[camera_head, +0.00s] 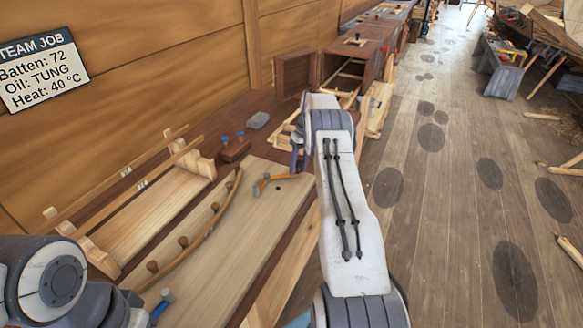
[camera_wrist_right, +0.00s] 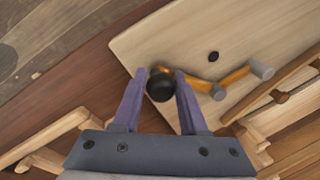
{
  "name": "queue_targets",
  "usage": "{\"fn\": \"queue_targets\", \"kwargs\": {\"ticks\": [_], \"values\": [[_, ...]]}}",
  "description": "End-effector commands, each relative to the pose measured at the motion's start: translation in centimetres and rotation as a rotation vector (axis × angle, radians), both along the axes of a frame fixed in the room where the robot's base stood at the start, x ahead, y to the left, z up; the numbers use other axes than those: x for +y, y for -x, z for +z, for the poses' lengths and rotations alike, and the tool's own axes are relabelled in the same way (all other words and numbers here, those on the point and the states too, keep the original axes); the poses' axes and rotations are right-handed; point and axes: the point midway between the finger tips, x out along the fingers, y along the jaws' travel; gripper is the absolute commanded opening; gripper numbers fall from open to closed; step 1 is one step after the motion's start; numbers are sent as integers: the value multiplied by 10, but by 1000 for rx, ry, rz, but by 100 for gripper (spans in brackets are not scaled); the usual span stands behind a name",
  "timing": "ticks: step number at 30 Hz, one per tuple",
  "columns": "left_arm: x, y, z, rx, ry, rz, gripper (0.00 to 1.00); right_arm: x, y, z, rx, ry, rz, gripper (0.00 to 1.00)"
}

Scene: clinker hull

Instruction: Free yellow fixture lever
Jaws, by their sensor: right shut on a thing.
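The yellow lever (camera_head: 277,178) lies low at the right edge of the pale board (camera_head: 215,252) in the camera_head view. In the right wrist view its yellow arm (camera_wrist_right: 200,83) runs from a round black knob (camera_wrist_right: 160,86) to grey cylindrical parts. My right gripper (camera_head: 299,162) is at the knob end of the lever. In the right wrist view the two purple fingers of this gripper (camera_wrist_right: 158,82) are on either side of the knob, shut on it.
A curved wooden batten (camera_head: 205,232) with several pegs runs along the board. A wooden rack (camera_head: 150,212) stands to its left. A blue-headed part (camera_head: 163,300) is near my left arm. A grey block (camera_head: 258,120) lies behind.

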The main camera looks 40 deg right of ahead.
Motion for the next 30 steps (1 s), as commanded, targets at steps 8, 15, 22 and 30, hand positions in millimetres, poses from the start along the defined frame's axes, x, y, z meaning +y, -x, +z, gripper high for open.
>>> {"fn": "queue_targets", "kwargs": {"ticks": [8,15,22,30], "values": [[0,0,0,0,0,0,50,-2,-3,2,-11,9,4,0],[0,0,0,0,0,0,50,-3,-2,2,-11,8,2,71],[0,0,0,0,0,0,50,-3,-1,1,-7,6,1,71],[0,0,-9,0,0,0,50,-9,-1,27,-11,9,0,71]]}}
